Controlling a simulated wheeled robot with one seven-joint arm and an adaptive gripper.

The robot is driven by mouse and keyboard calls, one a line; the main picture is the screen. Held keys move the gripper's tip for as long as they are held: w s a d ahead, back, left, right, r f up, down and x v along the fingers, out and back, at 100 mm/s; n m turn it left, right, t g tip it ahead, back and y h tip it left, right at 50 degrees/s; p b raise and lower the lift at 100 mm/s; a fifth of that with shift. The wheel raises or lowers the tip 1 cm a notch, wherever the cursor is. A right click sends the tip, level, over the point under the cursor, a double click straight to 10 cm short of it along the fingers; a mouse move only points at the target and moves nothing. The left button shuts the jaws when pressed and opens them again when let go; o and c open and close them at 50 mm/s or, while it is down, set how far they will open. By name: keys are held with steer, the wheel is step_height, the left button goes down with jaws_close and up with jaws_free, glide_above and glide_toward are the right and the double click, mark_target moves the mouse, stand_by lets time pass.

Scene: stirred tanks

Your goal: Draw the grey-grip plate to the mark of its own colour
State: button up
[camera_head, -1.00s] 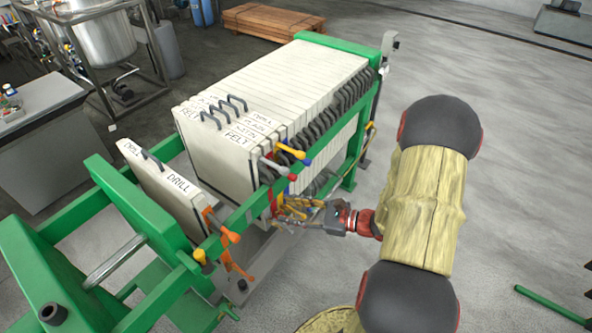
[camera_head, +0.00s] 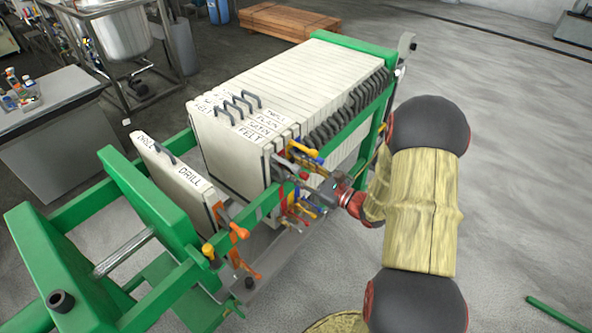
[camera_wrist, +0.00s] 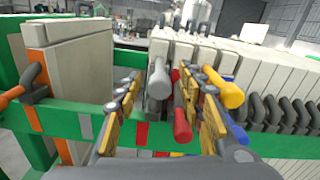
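The grey-grip plate is one of the plates at the near end of the pale stack. Its grey grip (camera_wrist: 158,82) stands between the fingers in the wrist view, with a red grip (camera_wrist: 182,124) just right of it. My gripper (camera_wrist: 167,92) is open, one finger on each side of these grips, and I see no clear contact. In the head view my gripper (camera_head: 308,196) is at the stack's near right corner, by the rail. A grey mark (camera_wrist: 85,126) is on the green rail, left of the gripper. The grey-grip plate's lower part is hidden.
A yellow grip (camera_wrist: 226,92) is close to the right finger, with blue behind it. A red mark (camera_wrist: 142,133) is on the rail. The DRILL plate (camera_head: 172,172) with an orange grip (camera_head: 238,232) stands apart at left. A gap separates it from the stack (camera_head: 235,150).

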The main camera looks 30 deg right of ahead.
steer(key=shift+w, duration=0.1)
steer(key=shift+c, duration=0.7)
steer(key=c, duration=0.8)
jaws_close()
